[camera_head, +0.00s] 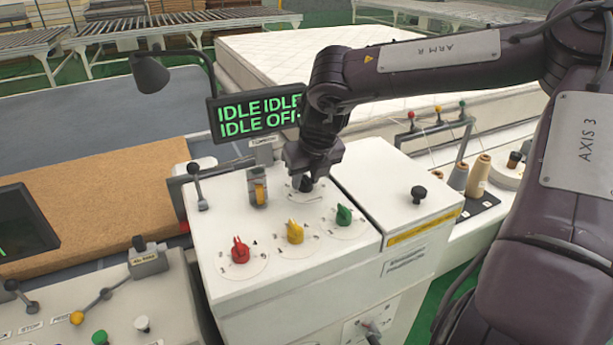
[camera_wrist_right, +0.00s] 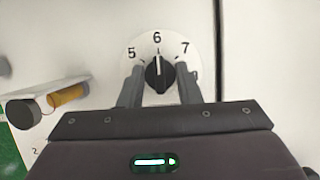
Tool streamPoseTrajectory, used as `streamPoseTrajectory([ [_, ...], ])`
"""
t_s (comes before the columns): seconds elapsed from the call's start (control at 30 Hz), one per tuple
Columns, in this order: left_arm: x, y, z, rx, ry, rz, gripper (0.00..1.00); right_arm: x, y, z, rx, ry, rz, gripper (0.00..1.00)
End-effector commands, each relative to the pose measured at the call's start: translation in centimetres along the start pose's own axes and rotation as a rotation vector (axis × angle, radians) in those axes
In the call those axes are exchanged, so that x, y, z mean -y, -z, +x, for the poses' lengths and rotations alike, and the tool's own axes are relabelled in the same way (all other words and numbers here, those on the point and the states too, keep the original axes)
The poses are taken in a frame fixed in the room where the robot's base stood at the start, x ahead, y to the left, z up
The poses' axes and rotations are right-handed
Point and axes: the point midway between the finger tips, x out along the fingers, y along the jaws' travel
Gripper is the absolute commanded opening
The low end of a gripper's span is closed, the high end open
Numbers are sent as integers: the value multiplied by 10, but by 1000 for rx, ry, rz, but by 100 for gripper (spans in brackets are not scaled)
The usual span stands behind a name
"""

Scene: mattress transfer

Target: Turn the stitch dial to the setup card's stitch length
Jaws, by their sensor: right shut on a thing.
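The stitch dial is a black knob (camera_wrist_right: 159,76) on a round white plate marked 5, 6 and 7 in the right wrist view. Its white pointer line points up at the 6. My right gripper (camera_wrist_right: 160,84) is shut on the knob, one finger on each side. In the head view my right gripper (camera_head: 306,180) reaches down onto the white machine top (camera_head: 218,205) and hides most of the dial. I cannot make out a setup card. My left gripper is out of view.
Red (camera_head: 240,250), yellow (camera_head: 295,231) and green (camera_head: 344,215) knobs sit in front of the dial. A display (camera_head: 258,112) reading IDLE and a black lamp (camera_head: 152,74) stand behind. A small lever (camera_head: 197,186) stands to the left, thread cones (camera_head: 478,176) to the right.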

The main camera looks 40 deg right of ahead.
Motion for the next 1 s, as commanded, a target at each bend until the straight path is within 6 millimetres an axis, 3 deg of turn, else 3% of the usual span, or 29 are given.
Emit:
streamPoseTrajectory([
  [0.27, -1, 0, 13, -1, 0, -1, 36, -1, 1, 2, 1, 46, 105, 8],
  [1.0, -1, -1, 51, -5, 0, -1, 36, -4, -1, 2, 2, 275, 660, 8],
])
